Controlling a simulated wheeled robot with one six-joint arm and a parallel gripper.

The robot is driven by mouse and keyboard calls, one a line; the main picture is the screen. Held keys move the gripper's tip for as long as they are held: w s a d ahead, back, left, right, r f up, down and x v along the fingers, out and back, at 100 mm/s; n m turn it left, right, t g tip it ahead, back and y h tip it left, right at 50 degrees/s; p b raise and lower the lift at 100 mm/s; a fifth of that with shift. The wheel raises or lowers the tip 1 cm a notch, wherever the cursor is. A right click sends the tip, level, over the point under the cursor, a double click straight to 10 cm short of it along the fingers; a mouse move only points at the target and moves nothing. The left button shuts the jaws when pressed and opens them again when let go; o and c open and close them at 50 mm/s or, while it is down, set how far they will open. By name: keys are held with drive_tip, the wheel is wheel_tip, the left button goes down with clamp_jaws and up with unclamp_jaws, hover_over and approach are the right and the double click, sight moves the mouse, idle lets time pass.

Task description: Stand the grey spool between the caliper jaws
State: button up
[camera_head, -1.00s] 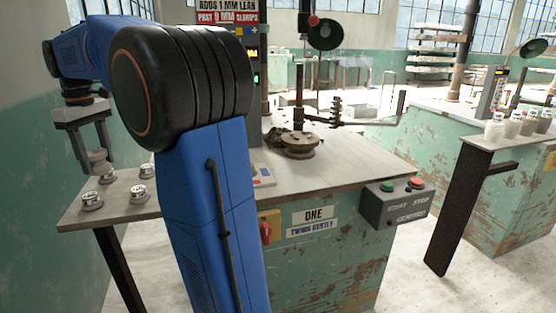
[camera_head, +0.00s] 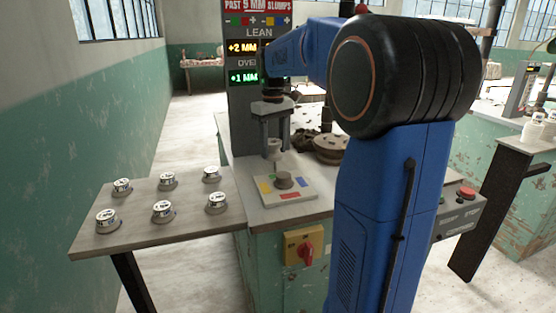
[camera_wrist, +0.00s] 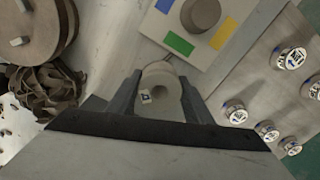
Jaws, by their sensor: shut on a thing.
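My gripper (camera_head: 273,138) points down over the near left part of the bench, shut on a pale grey spool (camera_head: 274,151). In the wrist view the spool (camera_wrist: 162,88) sits between the two dark fingers, with its round end and centre hole showing and a small marked label on it. The spool is in the air, behind a white plate with coloured patches (camera_head: 266,197) and a short grey cylinder (camera_head: 284,180) on it. Whether the spool is exactly upright I cannot tell. The caliper jaws cannot be made out now; my arm covers much of the bench.
Several labelled grey pieces (camera_head: 163,211) stand on the left side shelf (camera_head: 105,243). A round wheel head (camera_head: 330,146) and dark clay trimmings (camera_head: 306,140) lie right of my gripper. A display column (camera_head: 243,100) rises behind it, reading lean +2 mm and over +1 mm.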

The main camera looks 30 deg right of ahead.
drive_tip(key=shift+d+f, duration=0.15)
drive_tip(key=shift+f, duration=2)
drive_tip(key=shift+f, duration=0.15)
drive_tip(key=o, duration=1.2)
